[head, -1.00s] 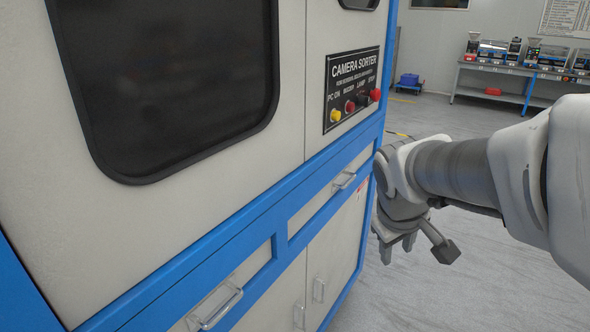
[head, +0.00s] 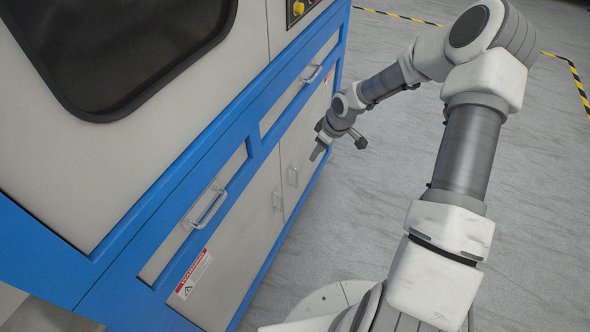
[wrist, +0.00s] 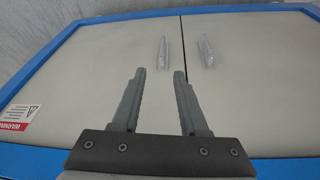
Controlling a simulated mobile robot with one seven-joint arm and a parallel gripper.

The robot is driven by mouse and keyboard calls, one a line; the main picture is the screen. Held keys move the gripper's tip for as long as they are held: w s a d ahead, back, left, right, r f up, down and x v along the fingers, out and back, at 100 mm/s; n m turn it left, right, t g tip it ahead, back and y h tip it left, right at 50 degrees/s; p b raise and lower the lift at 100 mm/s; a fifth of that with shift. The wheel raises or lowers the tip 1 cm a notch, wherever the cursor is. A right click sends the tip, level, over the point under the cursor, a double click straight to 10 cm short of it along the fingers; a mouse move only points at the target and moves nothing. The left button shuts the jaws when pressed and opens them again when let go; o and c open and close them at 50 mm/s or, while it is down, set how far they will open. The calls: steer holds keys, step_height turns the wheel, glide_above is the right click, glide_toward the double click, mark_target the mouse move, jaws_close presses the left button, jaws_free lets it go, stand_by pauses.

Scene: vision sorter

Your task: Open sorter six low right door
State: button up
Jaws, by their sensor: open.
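The sorter's low right door (head: 305,137) is a grey panel in a blue frame, with a slim upright handle (head: 293,176) near the seam. It looks shut. In the wrist view, which looks upside down, this door (wrist: 90,75) is on the left, with its handle (wrist: 164,52) just past my fingertips. My gripper (head: 317,152) is open and empty in front of the right door; its two fingers (wrist: 160,72) point at the panel, apart from the handle. Whether the fingertips line up in depth with the handle is hard to tell.
The low left door (head: 240,255) is shut, its handle (head: 277,201) close beside the seam. Drawers with bar handles (head: 207,209) (head: 312,75) sit above the doors. A warning label (head: 193,273) is on the left. Grey floor (head: 400,190) to the right is clear.

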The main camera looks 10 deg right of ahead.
step_height(320, 180, down, 2)
steer(key=y, duration=0.1)
steer(key=b, duration=0.5)
glide_above(297, 186)
steer(key=f, duration=1.6)
steer(key=shift+w, duration=0.25)
jaws_close()
